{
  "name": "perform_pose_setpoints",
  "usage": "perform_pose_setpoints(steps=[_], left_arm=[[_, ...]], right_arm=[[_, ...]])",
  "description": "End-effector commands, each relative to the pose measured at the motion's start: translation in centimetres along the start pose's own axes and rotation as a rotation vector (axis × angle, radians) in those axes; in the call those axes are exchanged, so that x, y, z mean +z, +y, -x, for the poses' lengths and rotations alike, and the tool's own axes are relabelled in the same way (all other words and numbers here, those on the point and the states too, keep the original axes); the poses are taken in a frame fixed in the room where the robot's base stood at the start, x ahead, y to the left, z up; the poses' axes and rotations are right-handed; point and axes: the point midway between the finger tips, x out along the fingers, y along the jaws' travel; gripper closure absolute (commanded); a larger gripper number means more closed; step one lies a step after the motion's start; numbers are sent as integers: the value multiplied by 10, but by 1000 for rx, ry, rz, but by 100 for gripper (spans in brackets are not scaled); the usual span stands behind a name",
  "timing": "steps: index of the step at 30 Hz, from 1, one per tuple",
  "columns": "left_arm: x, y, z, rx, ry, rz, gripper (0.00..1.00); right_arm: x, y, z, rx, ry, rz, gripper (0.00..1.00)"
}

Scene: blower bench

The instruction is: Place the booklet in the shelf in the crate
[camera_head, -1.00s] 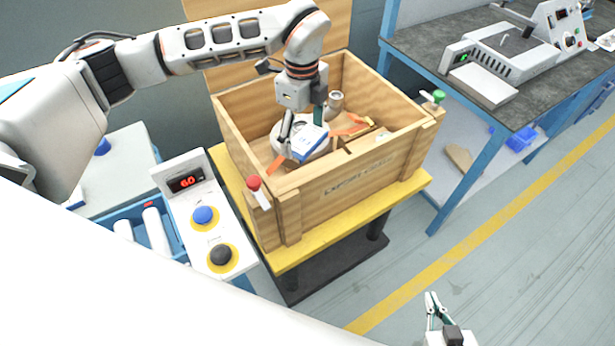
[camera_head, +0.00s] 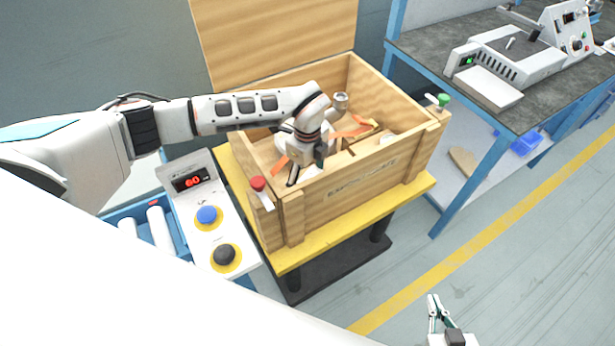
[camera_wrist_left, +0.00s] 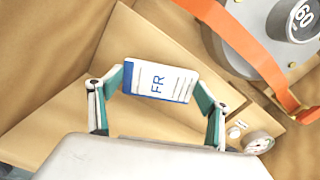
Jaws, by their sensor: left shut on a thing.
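The wooden crate (camera_head: 350,195) stands open on a yellow-topped stand. My left gripper (camera_head: 303,174) reaches down into its near left part. In the head view my arm mostly hides the booklet. My right gripper (camera_head: 434,302) is low at the bottom right, empty, its fingers close together.
A button panel (camera_head: 207,215) stands to the left.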

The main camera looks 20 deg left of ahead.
Motion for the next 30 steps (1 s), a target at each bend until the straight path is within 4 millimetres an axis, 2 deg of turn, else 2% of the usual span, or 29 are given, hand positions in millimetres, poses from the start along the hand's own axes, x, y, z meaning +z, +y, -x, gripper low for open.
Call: perform_pose_setpoints(steps=[12, 13, 14, 15, 25, 30], left_arm=[[0, 0, -8, -1, 0, 0, 45], [0, 0, -7, -1, 0, 0, 18], [0, 0, -7, -1, 0, 0, 10], [0, 0, -7, -1, 0, 0, 6], [0, 0, -6, -2, 0, 0, 6], [1, -2, 8, -5, -1, 0, 6]], right_arm=[[1, 0, -1, 0, 0, 0, 100], [1, 0, -1, 0, 0, 0, 100], [1, 0, 0, 0, 0, 0, 100], [1, 0, 0, 0, 0, 0, 100], [0, 0, 0, 0, 0, 0, 100], [0, 0, 0, 0, 0, 0, 100]])
